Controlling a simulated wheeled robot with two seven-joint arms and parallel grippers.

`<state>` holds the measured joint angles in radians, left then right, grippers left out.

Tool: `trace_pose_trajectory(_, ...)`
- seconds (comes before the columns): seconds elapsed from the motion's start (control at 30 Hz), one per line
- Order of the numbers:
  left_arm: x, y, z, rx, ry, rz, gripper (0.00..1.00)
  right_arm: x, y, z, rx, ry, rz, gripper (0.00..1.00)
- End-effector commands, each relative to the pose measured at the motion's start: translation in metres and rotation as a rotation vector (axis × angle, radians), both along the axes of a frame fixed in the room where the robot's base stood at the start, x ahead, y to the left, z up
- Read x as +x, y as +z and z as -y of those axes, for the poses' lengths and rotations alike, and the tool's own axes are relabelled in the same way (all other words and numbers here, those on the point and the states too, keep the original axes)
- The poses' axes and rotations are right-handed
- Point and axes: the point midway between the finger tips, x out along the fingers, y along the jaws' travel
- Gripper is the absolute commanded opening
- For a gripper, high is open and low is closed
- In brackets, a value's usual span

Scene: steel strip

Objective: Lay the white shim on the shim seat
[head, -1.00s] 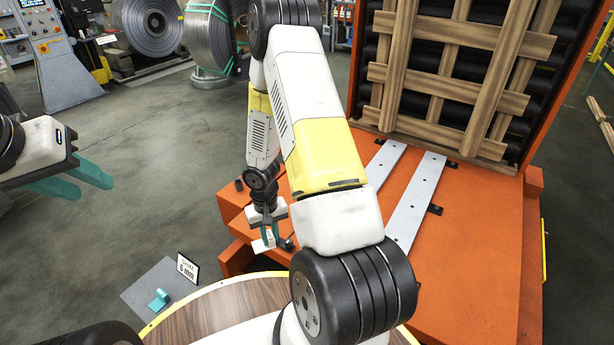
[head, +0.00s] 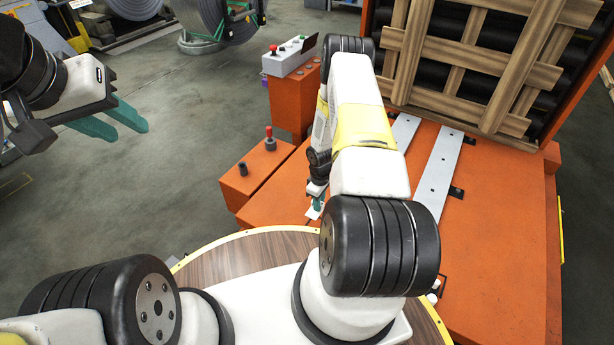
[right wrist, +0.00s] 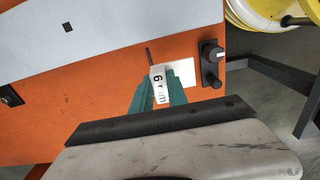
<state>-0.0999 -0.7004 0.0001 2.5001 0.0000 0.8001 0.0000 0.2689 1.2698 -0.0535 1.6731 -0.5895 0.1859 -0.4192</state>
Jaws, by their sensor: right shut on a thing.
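The white shim, marked "6 mm", shows in the right wrist view (right wrist: 158,85) between the teal fingers of my right gripper (right wrist: 161,90). My right gripper is shut on it. Its far end overlaps a pale plate (right wrist: 183,71) on the orange surface, which looks like the shim seat; I cannot tell whether they touch. In the head view my right gripper (head: 317,196) is small at the near left edge of the orange bed, partly hidden by my arm, with a bit of the shim (head: 313,212) below it. My left gripper (head: 134,121) is open and empty over the floor.
A black fitting with a knob (right wrist: 212,62) stands just right of the pale plate. Long steel strips (head: 438,178) lie on the orange bed (head: 495,240). A control box (head: 290,56) and a red-knobbed lever (head: 270,141) stand left of my arm. A round wooden table (head: 222,262) is in front.

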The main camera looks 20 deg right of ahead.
Motion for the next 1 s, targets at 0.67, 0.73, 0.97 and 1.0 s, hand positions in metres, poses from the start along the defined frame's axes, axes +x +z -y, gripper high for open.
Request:
trace_pose_trajectory(0.67, 0.0, 0.0, 0.0, 0.0, 0.0, 0.0, 0.36, -0.004, -0.014, 0.005, 0.002, 0.014, 0.001, 0.0)
trace_pose_trajectory(0.73, 0.0, 0.0, 0.0, 0.0, 0.0, 0.0, 0.36, -0.003, -0.021, 0.005, 0.002, 0.014, 0.001, 0.0)
trace_pose_trajectory(0.97, 0.0, 0.0, 0.0, 0.0, 0.0, 0.0, 0.36, -0.003, -0.044, 0.005, 0.003, 0.013, 0.002, 0.0)
trace_pose_trajectory(1.0, 0.0, 0.0, 0.0, 0.0, 0.0, 0.0, 0.36, -0.003, -0.049, 0.005, 0.003, 0.013, 0.002, 0.0)
